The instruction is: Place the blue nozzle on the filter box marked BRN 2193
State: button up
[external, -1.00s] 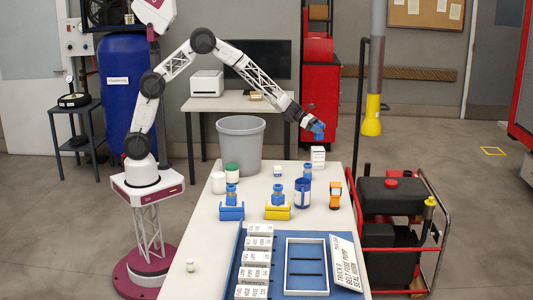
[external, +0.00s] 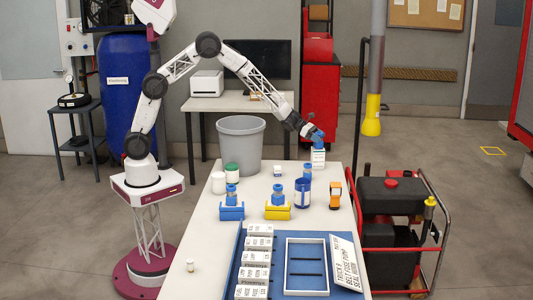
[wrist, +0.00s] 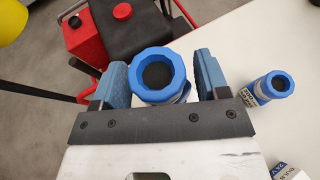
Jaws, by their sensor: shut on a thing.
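My gripper (external: 314,138) is shut on a blue nozzle (external: 318,146). In the wrist view the nozzle is a faceted blue ring with a dark hole (wrist: 158,75), between the two blue-grey fingers. A white box (external: 318,160) with dark print stands at the table's far right corner, directly below the nozzle. The nozzle is at the box's top. I cannot tell whether they touch. The print on the box is too small to read, so I cannot confirm the BRN 2193 mark.
A blue labelled container (external: 303,194) with a blue top and an orange item (external: 335,195) stand nearer the camera. Blue (external: 231,213) and yellow (external: 278,213) holders carry blue-topped pieces. A blue tray (external: 232,268) fills the front. A fuel cart (external: 405,230) stands beyond the table's right edge.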

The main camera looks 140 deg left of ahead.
dwell(0.3)
jog(key=o, duration=1)
jog(key=shift+f, duration=0.1)
jog(key=shift+o, duration=0.2)
jog(key=shift+r, duration=0.2)
jog(key=shift+s+d+r, duration=0.1)
jog(key=shift+s+r, duration=0.05)
jog(key=shift+s, duration=0.25)
jog(key=v, duration=1.1)
jog(key=shift+d, duration=0.1)
